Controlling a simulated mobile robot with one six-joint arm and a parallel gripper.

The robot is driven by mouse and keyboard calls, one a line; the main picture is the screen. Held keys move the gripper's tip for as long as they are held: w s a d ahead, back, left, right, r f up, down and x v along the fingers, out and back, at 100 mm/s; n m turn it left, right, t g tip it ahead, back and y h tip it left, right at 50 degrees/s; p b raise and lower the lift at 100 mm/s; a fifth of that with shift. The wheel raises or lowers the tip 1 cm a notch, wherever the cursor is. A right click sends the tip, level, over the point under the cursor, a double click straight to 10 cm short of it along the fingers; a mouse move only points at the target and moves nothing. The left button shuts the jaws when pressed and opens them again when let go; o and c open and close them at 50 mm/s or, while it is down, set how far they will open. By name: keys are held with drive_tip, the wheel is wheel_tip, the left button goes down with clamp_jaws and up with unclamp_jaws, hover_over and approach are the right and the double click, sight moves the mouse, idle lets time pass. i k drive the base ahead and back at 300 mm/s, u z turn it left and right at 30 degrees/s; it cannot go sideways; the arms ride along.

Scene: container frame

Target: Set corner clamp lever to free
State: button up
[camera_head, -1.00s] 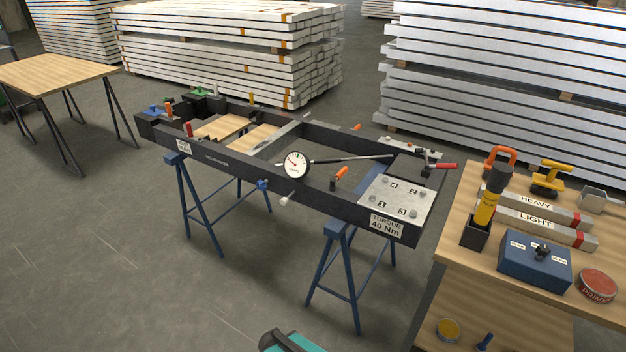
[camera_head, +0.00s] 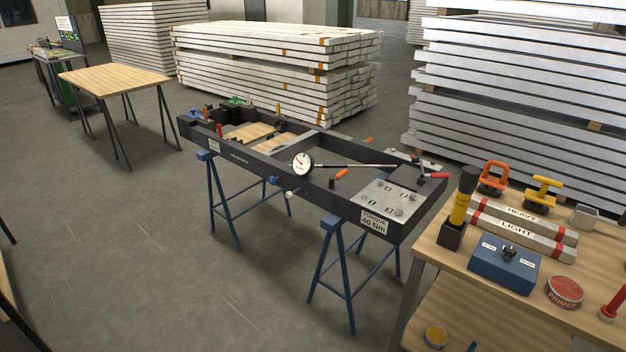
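A dark rectangular container frame (camera_head: 258,161) rests on blue trestles. At its right corner is a clamp with a red-handled lever (camera_head: 433,175), lying roughly level and pointing right. No label in view tells which is the corner clamp lever, and the lever markings are too small to read. My gripper is not in view.
A wooden bench (camera_head: 440,257) at the right holds a blue box (camera_head: 504,263), HEAVY and LIGHT bars, a flashlight-like tool and a PRIMER tin (camera_head: 565,291). White stacked panels (camera_head: 280,60) stand behind. Floor in front and left is open, with a table (camera_head: 115,80) at back left.

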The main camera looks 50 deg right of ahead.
sight(331, 180)
drive_tip(key=z, duration=0.25)
drive_tip(key=k, duration=0.1)
drive_tip(key=u, duration=0.05)
drive_tip(key=i, duration=1.45)
drive_tip(key=u, duration=0.25)
drive_tip(key=k, duration=0.85)
drive_tip(key=z, duration=0.15)
